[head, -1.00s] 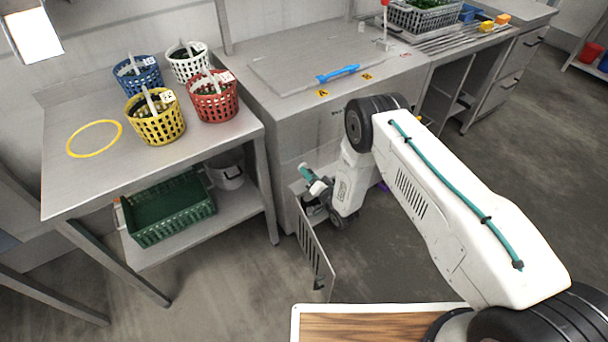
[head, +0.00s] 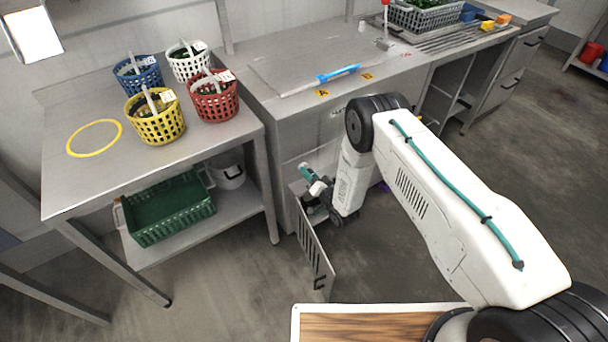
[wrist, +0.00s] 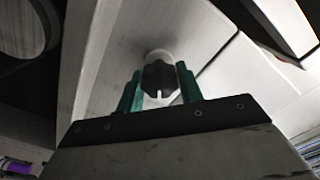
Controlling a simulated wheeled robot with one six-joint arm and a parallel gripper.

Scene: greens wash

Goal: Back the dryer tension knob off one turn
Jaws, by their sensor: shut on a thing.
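The tension knob (wrist: 159,80) shows in the wrist view as a dark, faceted knob with a pale mark, in front of a round pale base on a light panel. My gripper (wrist: 160,88) has its two green fingers on either side of the knob and is shut on it. In the head view the dryer (head: 290,120) is the steel cabinet with a blue handle on its lid. Its low hatch door (head: 315,258) hangs open.
The open hatch door stands close to my wrist. On the left, a steel table (head: 75,185) holds several colored baskets and a yellow ring (head: 95,138). A green crate (head: 170,212) sits on its lower shelf. Floor to the right is clear.

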